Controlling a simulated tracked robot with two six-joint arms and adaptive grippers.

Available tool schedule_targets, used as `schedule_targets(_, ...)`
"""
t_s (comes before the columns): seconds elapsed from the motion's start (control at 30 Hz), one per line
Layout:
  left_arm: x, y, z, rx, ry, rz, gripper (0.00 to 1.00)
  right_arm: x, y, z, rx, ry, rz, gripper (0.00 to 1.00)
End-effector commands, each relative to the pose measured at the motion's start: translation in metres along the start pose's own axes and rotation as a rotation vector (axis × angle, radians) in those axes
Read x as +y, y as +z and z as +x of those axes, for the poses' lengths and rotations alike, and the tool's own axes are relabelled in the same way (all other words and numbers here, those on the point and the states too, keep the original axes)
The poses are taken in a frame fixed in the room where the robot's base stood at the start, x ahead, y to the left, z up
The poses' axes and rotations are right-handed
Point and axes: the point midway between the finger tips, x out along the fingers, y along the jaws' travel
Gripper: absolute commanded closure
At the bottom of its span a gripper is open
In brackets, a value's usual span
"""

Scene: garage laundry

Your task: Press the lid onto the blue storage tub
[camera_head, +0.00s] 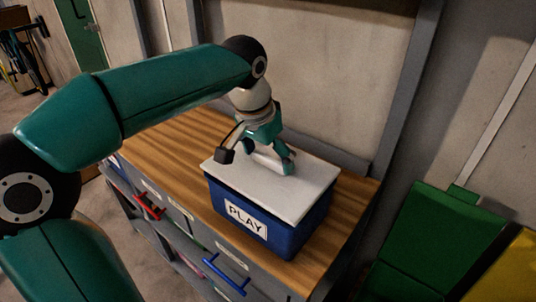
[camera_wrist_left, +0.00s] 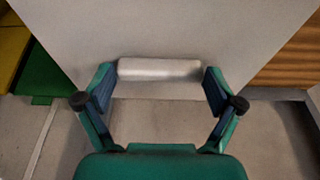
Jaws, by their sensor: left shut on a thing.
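The blue storage tub (camera_head: 285,238) stands on the wooden bench top, with a white PLAY label on its front. The white lid (camera_head: 308,192) lies over the tub's top; I cannot tell whether its edge is fully seated all round. My left gripper (camera_head: 274,162) is over the lid's far-left part and shut on the lid's handle. In the left wrist view, the white bar handle (camera_wrist_left: 160,69) is between the two fingers of my left gripper (camera_wrist_left: 158,84), with the lid (camera_wrist_left: 155,25) behind it. Part of the lid is hidden under the gripper. My right gripper is not in view.
The wooden bench top (camera_head: 180,140) is clear to the left of the tub. Drawers with red and blue handles (camera_head: 225,272) are below it. A wall (camera_head: 310,75) stands close behind. Green (camera_head: 425,240) and yellow (camera_head: 510,270) bins are at the right.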

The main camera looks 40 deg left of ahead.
Motion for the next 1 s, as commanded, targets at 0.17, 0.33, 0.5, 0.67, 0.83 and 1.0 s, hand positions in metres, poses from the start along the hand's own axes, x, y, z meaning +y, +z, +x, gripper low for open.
schedule_targets(0.17, 0.0, 0.001, -0.0003, 0.001, 0.0, 0.0, 0.43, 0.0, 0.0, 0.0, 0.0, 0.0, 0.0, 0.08)
schedule_targets(0.33, 0.0001, 0.0009, -0.0001, 0.001, 0.0, 0.0, 0.43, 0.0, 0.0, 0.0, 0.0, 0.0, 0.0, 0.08)
schedule_targets(0.5, 0.0003, 0.0009, 0.0004, 0.0, 0.0, 0.0, 0.43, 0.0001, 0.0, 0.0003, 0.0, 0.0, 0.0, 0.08)
schedule_targets(0.67, 0.0004, 0.0015, 0.0027, 0.0, 0.0, 0.001, 0.43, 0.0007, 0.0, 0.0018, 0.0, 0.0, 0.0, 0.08)
schedule_targets(0.83, 0.0006, 0.0022, 0.0056, 0.0, 0.0, 0.001, 0.43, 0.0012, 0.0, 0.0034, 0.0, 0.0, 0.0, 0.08)
schedule_targets(1.0, 0.0007, 0.0022, 0.0061, 0.0, 0.0, 0.001, 0.43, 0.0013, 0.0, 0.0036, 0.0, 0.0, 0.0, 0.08)
